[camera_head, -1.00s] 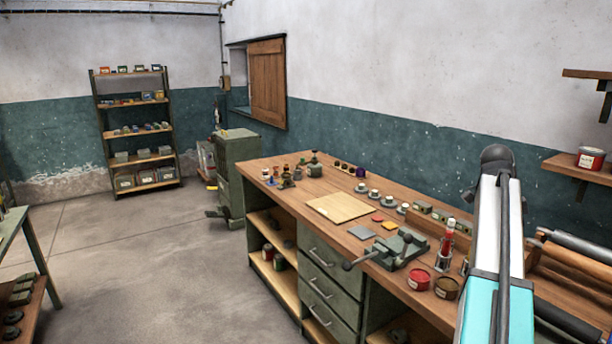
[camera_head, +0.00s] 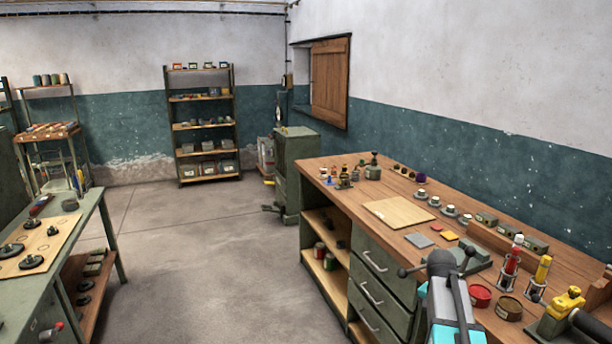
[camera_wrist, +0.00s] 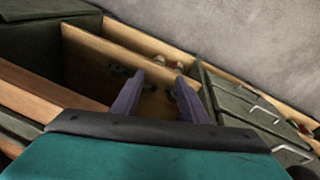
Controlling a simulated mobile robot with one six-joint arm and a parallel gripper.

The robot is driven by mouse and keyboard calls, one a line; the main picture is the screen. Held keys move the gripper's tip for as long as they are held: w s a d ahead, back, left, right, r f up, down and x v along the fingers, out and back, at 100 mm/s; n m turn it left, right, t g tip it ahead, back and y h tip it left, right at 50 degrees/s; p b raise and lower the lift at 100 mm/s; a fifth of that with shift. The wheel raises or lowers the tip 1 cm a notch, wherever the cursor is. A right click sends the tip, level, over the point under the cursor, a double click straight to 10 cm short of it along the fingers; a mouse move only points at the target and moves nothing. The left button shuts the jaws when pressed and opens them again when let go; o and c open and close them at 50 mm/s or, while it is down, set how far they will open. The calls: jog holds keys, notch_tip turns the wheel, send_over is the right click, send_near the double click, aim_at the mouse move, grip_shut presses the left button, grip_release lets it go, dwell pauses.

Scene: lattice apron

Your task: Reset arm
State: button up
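My arm, white and teal, shows at the lower right in the head view, in front of the workbench (camera_head: 345,200); the fingertips are not visible there. In the wrist view my gripper (camera_wrist: 158,82) has its two dark fingers apart, with nothing between them. Beyond the fingers are the bench's open wooden shelves and, to the right, its green drawers (camera_wrist: 240,110).
The bench top holds a pale board (camera_head: 398,212), several small cups, a red tin (camera_head: 480,295) and a green vise (camera_head: 465,258). A second table (camera_head: 75,240) stands at the left. Shelving (camera_head: 205,125) is at the back. The floor (camera_head: 190,240) between is clear.

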jog(key=s+a+f+n+y, duration=0.1)
jog(key=s+a+f+n, duration=0.1)
jog(key=a+f+n, duration=0.5)
jog(key=s+a+f+n, duration=0.1)
jog(key=s+a+f, duration=0.2)
jog(key=a+f, duration=0.55)
jog(key=s+a+f+n+y, duration=0.1)
jog(key=s+a+f+n, duration=0.2)
jog(key=a, duration=0.8)
jog(key=s+f+g, duration=0.2)
jog(key=s+f, duration=0.7)
jog(key=s, duration=0.3)
jog(key=s+f+g, duration=0.3)
jog(key=s+f, duration=0.6)
jog(key=s, duration=0.4)
jog(key=shift+a+f+n, duration=0.15)
jog(key=shift+f+n, duration=0.25)
jog(key=shift+s, duration=0.1)
jog(key=shift+c, duration=1.1)
jog(key=shift+s, duration=0.1)
